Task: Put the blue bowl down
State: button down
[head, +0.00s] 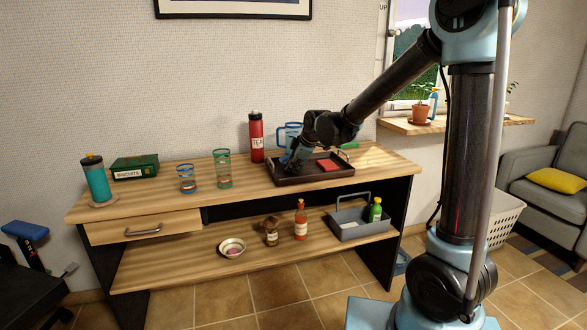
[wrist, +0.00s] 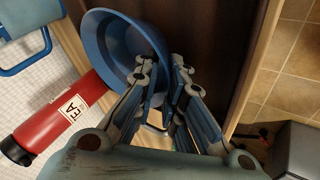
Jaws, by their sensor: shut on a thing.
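The blue bowl (wrist: 112,42) shows in the wrist view, tilted, with its inside facing the camera. My gripper (wrist: 166,76) is shut on its rim, one finger on each side of the wall. In the head view my gripper (head: 293,166) is low over the left part of a dark tray (head: 312,177) on the desk. The bowl is mostly hidden there by the gripper. The tray's brown floor (wrist: 205,30) lies behind the bowl in the wrist view. I cannot tell whether the bowl touches it.
A red TEA bottle (head: 256,138) and a blue pitcher (head: 291,131) stand close behind. Two glasses (head: 222,170) stand left of the tray. The desk front (head: 240,200) is clear.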

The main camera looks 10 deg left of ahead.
jog(key=shift+f, duration=0.15)
jog(key=c, duration=1.9)
grip_release()
jog(key=shift+c, duration=0.2)
jog(key=v, duration=1.2)
jog(key=shift+s+d, duration=0.15)
